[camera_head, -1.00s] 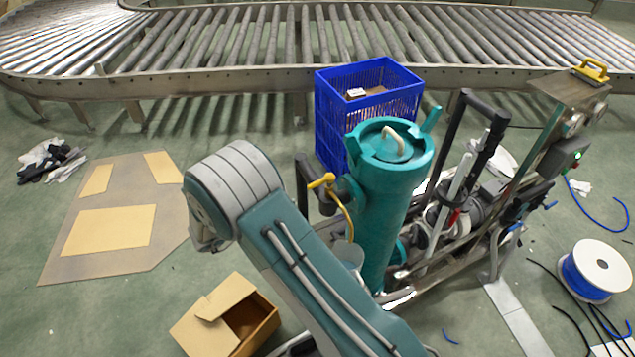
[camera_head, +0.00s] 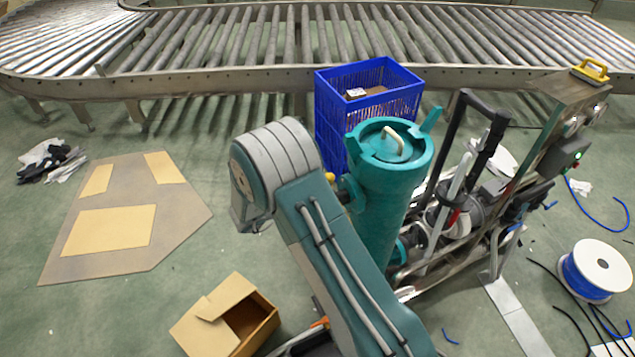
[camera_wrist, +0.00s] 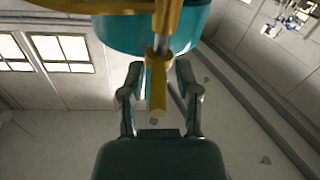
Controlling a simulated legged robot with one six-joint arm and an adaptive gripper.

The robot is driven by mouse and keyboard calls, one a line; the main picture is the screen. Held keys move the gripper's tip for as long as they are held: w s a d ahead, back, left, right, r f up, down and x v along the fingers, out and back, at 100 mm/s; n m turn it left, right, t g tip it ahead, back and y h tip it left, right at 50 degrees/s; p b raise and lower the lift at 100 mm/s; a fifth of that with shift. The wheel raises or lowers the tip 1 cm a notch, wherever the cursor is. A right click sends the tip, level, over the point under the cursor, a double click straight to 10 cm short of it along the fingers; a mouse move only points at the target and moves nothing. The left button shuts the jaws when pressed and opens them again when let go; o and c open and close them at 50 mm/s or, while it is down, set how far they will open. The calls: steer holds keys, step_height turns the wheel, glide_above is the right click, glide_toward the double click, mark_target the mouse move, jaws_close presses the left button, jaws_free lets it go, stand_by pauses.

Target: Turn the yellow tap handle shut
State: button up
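The yellow tap handle (camera_wrist: 157,92) hangs from the top of the wrist view, with its end between the two fingers of my gripper (camera_wrist: 159,70). The fingers are open, one on each side, with a visible gap between each finger and the handle. In the head view only a small yellow bit of the tap (camera_head: 330,177) shows beside my arm, at the left side of the teal cylinder (camera_head: 378,215). My arm hides the rest of the tap and my gripper there. The teal underside of a vessel (camera_wrist: 120,35) shows behind the handle in the wrist view.
A blue crate (camera_head: 333,110) stands behind the cylinder. A metal frame with black bars (camera_head: 445,150) is to its right. An open cardboard box (camera_head: 215,315) lies on the floor at the left front. A roller conveyor (camera_head: 250,78) spans the back.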

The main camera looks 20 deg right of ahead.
jaws_close()
steer(key=shift+w+g, duration=0.1)
steer(key=shift+g, duration=0.2)
steer(key=shift+w+m+g+h, duration=0.1)
steer(key=shift+m+g+h, duration=0.2)
steer(key=shift+m+g, duration=0.35)
steer(key=shift+o, duration=2.4)
jaws_free()
steer(key=shift+a, duration=0.1)
